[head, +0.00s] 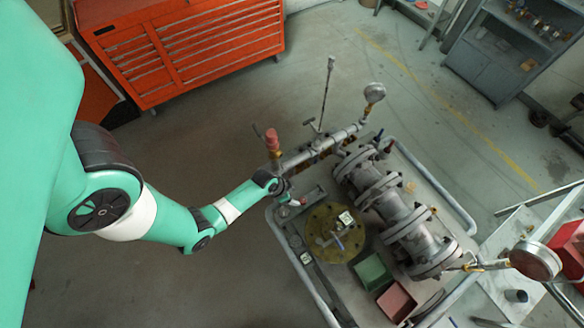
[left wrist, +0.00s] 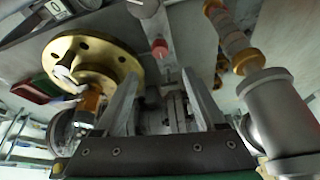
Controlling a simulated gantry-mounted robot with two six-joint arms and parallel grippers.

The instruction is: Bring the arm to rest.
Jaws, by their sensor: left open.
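My left arm (head: 170,215) reaches in from the left in the head view, over the near-left side of the valve cart. My left gripper (head: 296,201) is small there, beside the pipe and near the brass disc (head: 322,222). In the left wrist view my left gripper (left wrist: 162,90) has its two grey fingers spread apart. I see nothing clearly held between them; grey and dark pipe parts show behind the gap. The brass flange disc with holes (left wrist: 120,68) lies left of the fingers. My right gripper is in neither view.
The grey flanged valve body (head: 392,208) lies on the cart, with a gauge (head: 374,92) and a red-topped fitting (head: 272,140) standing up. Green (head: 372,272) and red (head: 397,303) bins sit at the front. An orange tool chest (head: 190,50) stands behind. Floor left of the cart is clear.

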